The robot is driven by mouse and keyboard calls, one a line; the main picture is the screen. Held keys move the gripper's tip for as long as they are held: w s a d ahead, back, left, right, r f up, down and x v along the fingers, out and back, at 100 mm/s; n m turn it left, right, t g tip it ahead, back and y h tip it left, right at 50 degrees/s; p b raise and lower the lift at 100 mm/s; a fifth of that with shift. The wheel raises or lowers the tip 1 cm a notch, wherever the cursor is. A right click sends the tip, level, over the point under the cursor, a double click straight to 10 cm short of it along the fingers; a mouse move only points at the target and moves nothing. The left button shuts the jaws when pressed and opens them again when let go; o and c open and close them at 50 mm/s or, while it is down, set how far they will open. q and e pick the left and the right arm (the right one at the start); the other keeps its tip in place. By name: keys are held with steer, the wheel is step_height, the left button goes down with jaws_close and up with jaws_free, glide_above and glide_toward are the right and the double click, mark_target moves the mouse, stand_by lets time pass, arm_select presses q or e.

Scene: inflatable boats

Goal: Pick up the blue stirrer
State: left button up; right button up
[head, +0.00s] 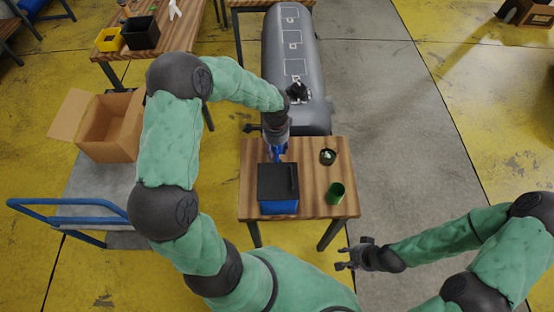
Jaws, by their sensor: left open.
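My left gripper (276,154) points down over the back edge of the small wooden table, just behind the black-topped blue box. It is open. A small bright blue piece, which looks like the blue stirrer (280,150), shows right at its fingers. The gripper and arm hide much of it, and I cannot tell whether they touch. My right gripper (342,257) is off the table's front right corner, low and empty, with its fingers apart.
A grey inflatable boat (292,60) lies behind. A cardboard box (104,130) is on a blue-railed cart (80,210) at left.

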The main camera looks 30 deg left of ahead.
mark_target(277, 155)
arm_select(q)
step_height(277, 155, down, 5)
steer(key=shift+w+d+r+b, duration=0.1)
steer(key=shift+d+b, duration=0.05)
steer(key=shift+b, duration=0.2)
jaws_close()
